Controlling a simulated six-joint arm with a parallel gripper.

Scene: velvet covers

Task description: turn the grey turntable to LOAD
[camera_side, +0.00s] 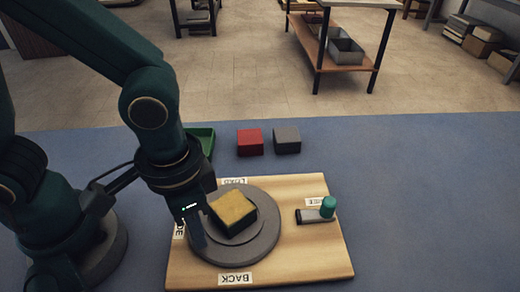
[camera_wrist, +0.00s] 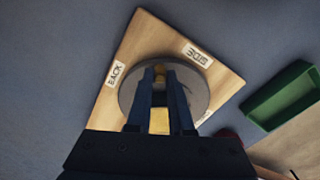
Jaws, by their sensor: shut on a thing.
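The grey turntable (camera_side: 262,250) is a round disc on a pale wooden board (camera_side: 325,262); it also shows in the wrist view (camera_wrist: 199,88). A block (camera_side: 234,209) with a yellow top and dark sides sits on it. My gripper (camera_side: 202,246) reaches down at the disc's left, between the SIDE label (camera_side: 179,230) and the BACK label (camera_side: 235,279). The side view hides that piece. The LOAD label (camera_side: 234,182) is at the board's far edge, partly covered.
At the board's right is a grey bar (camera_side: 312,215) with a teal cylinder (camera_side: 328,206) at its end, beside a partly hidden label. Behind the board are a green tray (camera_side: 206,141), a red block (camera_side: 250,141) and a grey block (camera_side: 287,139). The blue table is clear at right.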

